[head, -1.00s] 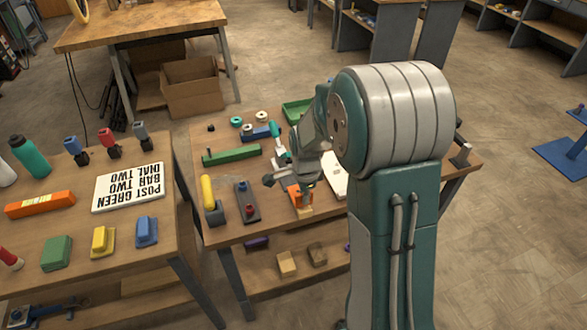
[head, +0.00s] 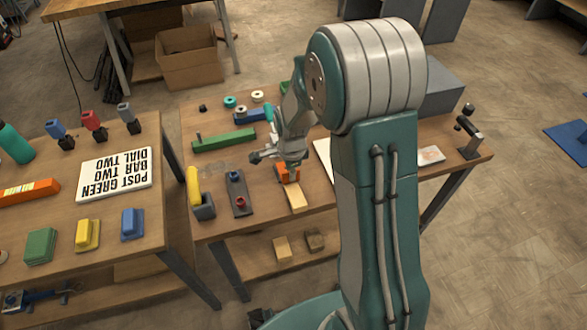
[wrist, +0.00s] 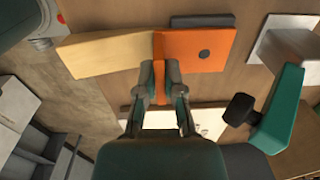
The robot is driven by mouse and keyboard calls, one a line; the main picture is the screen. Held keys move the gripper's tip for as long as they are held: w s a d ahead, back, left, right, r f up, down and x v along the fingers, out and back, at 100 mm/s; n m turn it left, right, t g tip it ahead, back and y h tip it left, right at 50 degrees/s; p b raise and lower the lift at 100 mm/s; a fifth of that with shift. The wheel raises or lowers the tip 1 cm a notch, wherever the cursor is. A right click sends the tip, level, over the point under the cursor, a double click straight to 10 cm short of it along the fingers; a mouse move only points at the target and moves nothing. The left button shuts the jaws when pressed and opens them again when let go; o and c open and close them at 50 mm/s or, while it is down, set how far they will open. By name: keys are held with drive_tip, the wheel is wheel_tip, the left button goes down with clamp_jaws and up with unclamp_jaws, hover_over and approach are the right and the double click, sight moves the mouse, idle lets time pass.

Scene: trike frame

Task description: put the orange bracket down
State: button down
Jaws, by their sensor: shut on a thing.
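In the wrist view the orange bracket (wrist: 205,48) shows as a flat plate with a dark round hole and a narrow upright flange. My gripper (wrist: 160,72) is shut on that flange; my gripper (head: 289,165) is partly hidden in the head view. A pale wooden piece (wrist: 108,52) lies against the bracket's left side in the wrist view. I cannot tell whether the bracket rests fully on the table.
A dark plate with red knobs (head: 238,190) and a yellow-handled piece (head: 194,190) stand left of the bracket. A green bar (head: 224,140) lies behind. A teal-handled tool (wrist: 278,112) is near my gripper. My arm hides much of the table's right part.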

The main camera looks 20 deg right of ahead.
drive_tip(key=shift+d, duration=0.7)
drive_tip(key=shift+a, duration=0.35)
drive_tip(key=c, duration=0.8)
unclamp_jaws()
drive_tip(key=shift+a+f, duration=0.1)
drive_tip(key=shift+a, duration=0.9)
drive_tip(key=shift+o, duration=0.2)
drive_tip(key=shift+a, duration=0.15)
drive_tip(key=shift+d, duration=0.9)
drive_tip(key=shift+d+r, duration=0.25)
drive_tip(key=r, duration=0.2)
drive_tip(key=a+r, duration=0.1)
drive_tip(key=r, duration=0.5)
drive_tip(key=shift+a, duration=0.4)
drive_tip(key=s+r+n+t, duration=0.3)
drive_tip(key=s+r+n, duration=0.65)
drive_tip(key=r, duration=0.45)
drive_tip(key=s+r+n+t, duration=0.2)
drive_tip(key=s+n, duration=0.6)
drive_tip(key=s, duration=0.3)
drive_tip(key=shift+s+d+r, duration=0.15)
drive_tip(key=shift+d+r, duration=0.15)
drive_tip(key=shift+r, duration=0.1)
